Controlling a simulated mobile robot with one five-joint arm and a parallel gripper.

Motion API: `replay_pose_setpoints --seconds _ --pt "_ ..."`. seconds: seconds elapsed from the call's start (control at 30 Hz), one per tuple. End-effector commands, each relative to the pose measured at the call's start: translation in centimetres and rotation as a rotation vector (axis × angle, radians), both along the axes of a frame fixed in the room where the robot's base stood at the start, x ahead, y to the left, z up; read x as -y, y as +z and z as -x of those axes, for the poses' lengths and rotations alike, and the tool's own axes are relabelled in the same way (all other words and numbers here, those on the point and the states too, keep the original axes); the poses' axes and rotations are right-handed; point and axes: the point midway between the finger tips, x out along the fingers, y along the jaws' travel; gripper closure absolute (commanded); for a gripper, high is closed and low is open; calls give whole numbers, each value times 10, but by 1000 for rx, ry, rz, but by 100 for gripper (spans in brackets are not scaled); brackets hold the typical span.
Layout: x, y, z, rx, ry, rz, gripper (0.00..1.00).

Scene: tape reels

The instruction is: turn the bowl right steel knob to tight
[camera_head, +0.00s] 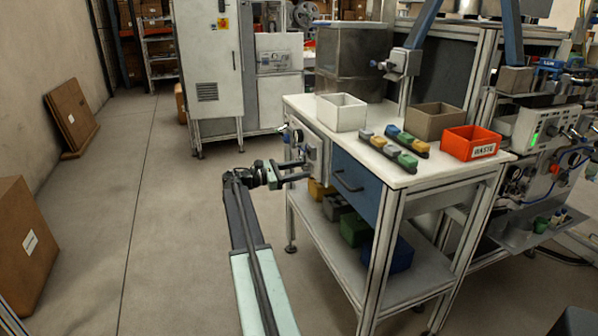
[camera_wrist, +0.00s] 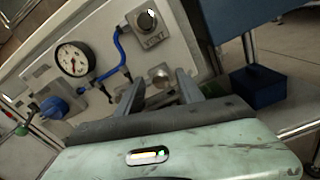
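A grey panel (camera_wrist: 100,27) with fittings is in the wrist view; it shows on the bench's left side in the head view (camera_head: 318,137). A round steel knob (camera_wrist: 159,74) on it lies between my gripper's (camera_wrist: 160,79) fingertips, with a gap showing on either side. My gripper is open; whether its tips reach around the knob or stop short of it I cannot tell. Another steel knob (camera_wrist: 146,19), above a VENT label, is higher on the panel. Which knob the task names is not readable here. In the head view my gripper (camera_head: 293,170) is at the panel.
A dial gauge (camera_wrist: 73,58), a blue hose (camera_wrist: 121,50) and a blue fitting (camera_wrist: 55,106) are left of the knob.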

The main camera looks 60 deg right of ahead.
Motion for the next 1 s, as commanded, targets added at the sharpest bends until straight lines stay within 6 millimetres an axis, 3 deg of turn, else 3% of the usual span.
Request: replay_pose_setpoints --seconds 0.03,0.13,0.17,0.57,1.0 --pt "0 0 0 0 0 0 67" --pt "0 0 0 0 0 0 95" --pt "0 0 0 0 0 0 100" --pt "0 0 0 42 1 31 100" --pt "0 0 0 316 3 234 100"
